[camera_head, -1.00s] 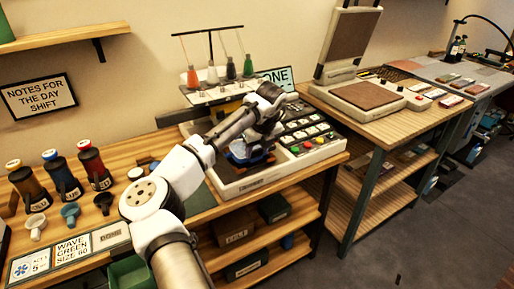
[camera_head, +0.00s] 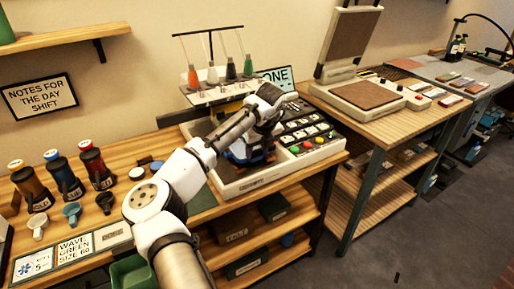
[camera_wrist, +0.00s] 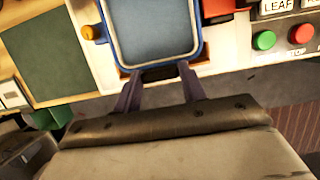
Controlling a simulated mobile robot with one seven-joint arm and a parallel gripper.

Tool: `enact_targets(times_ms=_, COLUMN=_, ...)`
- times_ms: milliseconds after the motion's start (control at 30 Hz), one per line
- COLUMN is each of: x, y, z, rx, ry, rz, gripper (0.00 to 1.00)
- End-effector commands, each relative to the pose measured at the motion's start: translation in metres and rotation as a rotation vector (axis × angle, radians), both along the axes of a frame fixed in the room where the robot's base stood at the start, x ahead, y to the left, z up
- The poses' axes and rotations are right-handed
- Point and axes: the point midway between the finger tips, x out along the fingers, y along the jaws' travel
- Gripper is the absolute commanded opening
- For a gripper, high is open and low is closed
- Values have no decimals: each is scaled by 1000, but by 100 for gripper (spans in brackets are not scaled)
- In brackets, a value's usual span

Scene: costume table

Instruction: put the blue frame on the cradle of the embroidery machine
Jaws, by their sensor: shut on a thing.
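The blue frame (camera_wrist: 155,30) fills the top of the wrist view, with grey-blue fabric inside a blue rim. My gripper (camera_wrist: 160,80) is shut on the dark tab at the frame's near edge. In the head view the frame (camera_head: 238,152) shows partly behind my arm, over the front of the white embroidery machine (camera_head: 262,180). The machine's buttons (camera_wrist: 265,40) are right of the frame in the wrist view. The cradle is mostly covered by the frame and arm; I cannot tell whether the frame rests on it.
Thread cones (camera_head: 230,70) stand on the machine's rack. Several dark bottles (camera_head: 98,170) and small cups stand on the bench at left. A green mat (camera_wrist: 45,60) lies left of the machine. A press (camera_head: 365,95) stands on the table at right.

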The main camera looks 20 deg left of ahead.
Motion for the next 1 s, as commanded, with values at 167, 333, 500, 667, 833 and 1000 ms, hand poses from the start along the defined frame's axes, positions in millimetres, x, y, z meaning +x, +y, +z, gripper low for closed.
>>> enact_targets(times_ms=167, x=0, y=0, z=0, rx=0, ry=0, rz=0, gripper=21)
enact_targets(times_ms=333, x=0, y=0, z=0, rx=0, ry=0, rz=0, gripper=21)
enact_targets(times_ms=500, x=0, y=0, z=0, rx=0, ry=0, rz=0, gripper=21)
enact_targets(times_ms=667, x=0, y=0, z=-1, rx=0, ry=0, rz=0, gripper=21)
enact_targets(times_ms=833, x=0, y=0, z=-5, rx=0, ry=0, rz=0, gripper=21)
enact_targets(times_ms=1000, x=0, y=0, z=-10, rx=-1, ry=0, rz=0, gripper=21)
